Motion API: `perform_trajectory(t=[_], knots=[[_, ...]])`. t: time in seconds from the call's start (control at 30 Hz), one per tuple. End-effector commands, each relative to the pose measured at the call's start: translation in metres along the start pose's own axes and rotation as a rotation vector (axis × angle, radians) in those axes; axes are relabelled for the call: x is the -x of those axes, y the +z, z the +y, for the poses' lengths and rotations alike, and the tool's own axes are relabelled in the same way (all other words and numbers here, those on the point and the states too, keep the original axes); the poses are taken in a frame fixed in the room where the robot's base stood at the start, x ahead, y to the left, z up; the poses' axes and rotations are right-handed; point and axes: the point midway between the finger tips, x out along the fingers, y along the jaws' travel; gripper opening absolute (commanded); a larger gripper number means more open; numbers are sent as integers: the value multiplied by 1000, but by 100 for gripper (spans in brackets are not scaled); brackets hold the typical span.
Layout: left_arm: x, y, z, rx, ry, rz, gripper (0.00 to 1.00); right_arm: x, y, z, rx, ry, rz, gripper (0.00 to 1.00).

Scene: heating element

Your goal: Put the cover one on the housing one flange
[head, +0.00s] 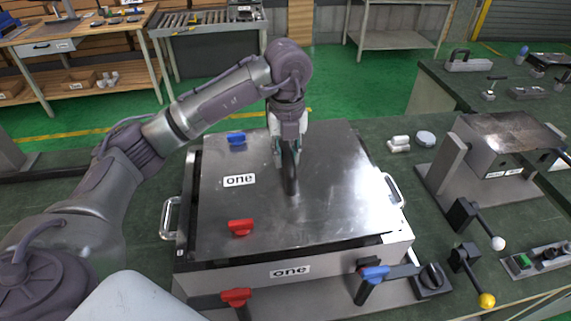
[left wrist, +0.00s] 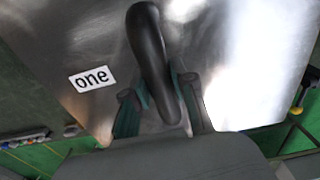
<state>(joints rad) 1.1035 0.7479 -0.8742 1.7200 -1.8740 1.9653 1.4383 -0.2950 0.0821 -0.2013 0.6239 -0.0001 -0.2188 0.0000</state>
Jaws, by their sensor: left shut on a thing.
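The cover one (head: 330,200) is a flat metal plate with a "one" label and a black arched handle (head: 291,178). My left gripper (head: 287,155) is shut on that handle from above. In the left wrist view the gripper fingers (left wrist: 160,105) sit on both sides of the handle (left wrist: 148,40), with the cover (left wrist: 215,45) behind. The housing one (head: 335,266) is a metal box labelled "one", directly under the cover. A dark gap shows between them along the front; I cannot tell whether they touch. The cover hides most of the flange. My right gripper is not in view.
Red clamps (head: 236,297) and blue clamps (head: 375,274) stand around the housing, which has side handles (head: 170,218). At right are a metal fixture (head: 505,145) and toggle levers with a white knob (head: 498,243) and yellow knob (head: 487,300). Small white parts (head: 399,144) lie behind.

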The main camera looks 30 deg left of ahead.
Motion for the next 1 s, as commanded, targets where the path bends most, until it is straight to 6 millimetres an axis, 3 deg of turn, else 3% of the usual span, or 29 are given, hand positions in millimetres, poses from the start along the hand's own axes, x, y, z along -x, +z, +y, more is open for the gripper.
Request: perform_trajectory(t=[0.17,0.5,0.73,0.77,0.8,0.9,1.0], knots=[[-4,8,2,0,-2,-2,0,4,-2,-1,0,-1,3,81],[-40,8,2,-1,-2,-2,0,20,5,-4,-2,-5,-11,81],[-43,8,1,-1,-3,-4,0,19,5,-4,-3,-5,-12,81],[-45,8,2,-1,1,-1,27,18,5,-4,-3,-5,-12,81],[-45,8,2,-1,1,-1,34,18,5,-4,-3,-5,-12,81],[-45,8,2,-1,1,-1,50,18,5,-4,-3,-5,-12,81],[-45,8,2,-1,0,-1,50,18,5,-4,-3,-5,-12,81]])
